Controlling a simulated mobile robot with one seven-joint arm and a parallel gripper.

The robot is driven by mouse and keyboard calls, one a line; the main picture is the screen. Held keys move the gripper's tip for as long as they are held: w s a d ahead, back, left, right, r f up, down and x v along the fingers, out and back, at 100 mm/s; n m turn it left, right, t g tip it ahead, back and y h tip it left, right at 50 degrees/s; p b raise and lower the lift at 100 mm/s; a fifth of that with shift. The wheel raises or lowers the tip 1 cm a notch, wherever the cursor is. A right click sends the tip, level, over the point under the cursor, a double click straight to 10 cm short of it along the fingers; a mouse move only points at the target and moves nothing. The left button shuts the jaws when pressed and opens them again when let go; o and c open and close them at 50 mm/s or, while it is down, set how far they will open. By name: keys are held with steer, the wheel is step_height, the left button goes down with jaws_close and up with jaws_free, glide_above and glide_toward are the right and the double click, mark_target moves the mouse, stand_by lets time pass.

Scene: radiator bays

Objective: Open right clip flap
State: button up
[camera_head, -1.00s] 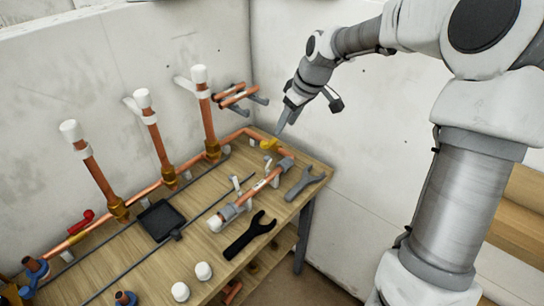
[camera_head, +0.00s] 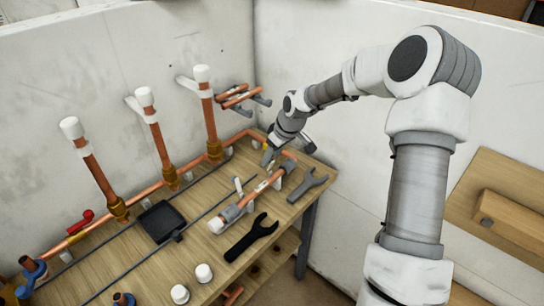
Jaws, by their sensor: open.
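A short copper pipe piece (camera_head: 250,197) with grey collars lies near the right end of the wooden bench. A small white upright flap (camera_head: 238,185) stands beside the left part of this pipe. The right clip and its flap are at the pipe's far end, largely hidden behind my gripper, so I cannot tell whether that flap is up or down. My gripper (camera_head: 267,158) is open and points down at this far end. Its tips look close to the pipe and clip, but contact cannot be told.
A grey wrench (camera_head: 307,184) lies right of the pipe, and a black wrench (camera_head: 251,237) in front of it. Three upright copper pipes with white caps, such as one (camera_head: 207,110), stand along the back. A black square pad (camera_head: 161,220) lies left.

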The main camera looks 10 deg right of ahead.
jaws_close()
steer(key=shift+w+r, duration=0.1)
stand_by(0.4)
steer(key=shift+w+a+r+g+h+p, duration=0.1)
steer(key=shift+w+a+g+h+p, duration=0.2)
steer(key=shift+g+h+p, duration=0.25)
steer(key=shift+w+a+r+g+h+p, duration=0.1)
steer(key=shift+w+a+g+h+p, duration=0.2)
steer(key=shift+g+p, duration=0.45)
steer(key=shift+w+a+f+g+h+p, duration=0.25)
steer(key=shift+w+g+h+p, duration=0.15)
steer(key=shift+g+h+p, duration=0.35)
steer(key=shift+w+a+f+g+h+p, duration=0.15)
steer(key=shift+w+a+g+h+p, duration=0.3)
steer(key=shift+p, duration=0.45)
steer(key=shift+d+f, duration=0.1)
steer(key=shift+d, duration=0.1)
